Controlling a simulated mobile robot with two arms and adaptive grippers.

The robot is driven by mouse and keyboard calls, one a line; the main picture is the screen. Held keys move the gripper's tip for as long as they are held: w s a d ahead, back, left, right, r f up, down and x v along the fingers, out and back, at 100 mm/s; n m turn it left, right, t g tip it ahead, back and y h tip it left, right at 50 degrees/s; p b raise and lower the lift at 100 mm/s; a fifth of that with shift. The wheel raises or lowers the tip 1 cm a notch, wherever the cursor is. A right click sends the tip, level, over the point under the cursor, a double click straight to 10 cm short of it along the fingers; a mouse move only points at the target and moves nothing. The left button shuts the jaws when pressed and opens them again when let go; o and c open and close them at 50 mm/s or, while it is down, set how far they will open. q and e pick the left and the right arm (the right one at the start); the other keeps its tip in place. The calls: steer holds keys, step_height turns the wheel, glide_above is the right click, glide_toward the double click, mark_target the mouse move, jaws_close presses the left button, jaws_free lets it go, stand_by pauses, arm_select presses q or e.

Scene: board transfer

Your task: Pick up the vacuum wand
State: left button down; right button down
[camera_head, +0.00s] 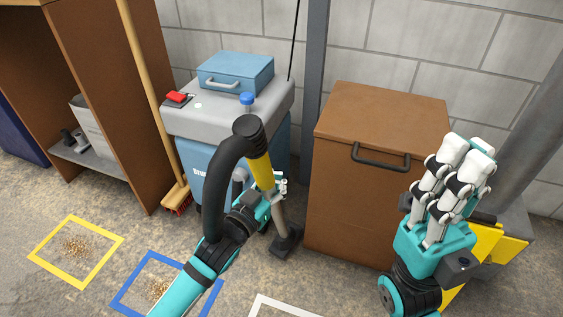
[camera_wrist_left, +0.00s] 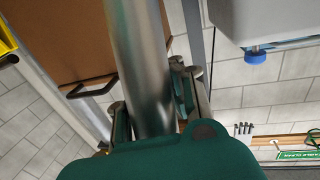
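The vacuum wand has a yellow upper part (camera_head: 259,170) and a grey metal tube (camera_head: 278,212) that ends in a dark floor head (camera_head: 287,241) on the ground. It stands tilted in front of the blue-grey vacuum. A thick black hose (camera_head: 217,185) curves down from its top. My left gripper (camera_head: 277,189) is at the tube just below the yellow part. In the left wrist view the metal tube (camera_wrist_left: 142,65) runs between the fingers, which appear closed against both sides. My right gripper (camera_head: 468,153) points up at the right, empty; its finger gap is unclear.
The vacuum body (camera_head: 192,150) carries a blue case (camera_head: 236,72). A brown cabinet (camera_head: 335,185) with a black handle stands to the right. A broom (camera_head: 150,90) leans at the left. Yellow (camera_head: 35,254) and blue (camera_head: 122,296) floor squares with debris lie in front.

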arm_select(q)
steer(key=shift+s+r, duration=0.1)
steer(key=shift+s, duration=0.15)
steer(key=c, duration=2)
jaws_free()
steer(key=o, duration=1.6)
steer(key=v, duration=1.2)
steer(key=shift+a+r, duration=0.1)
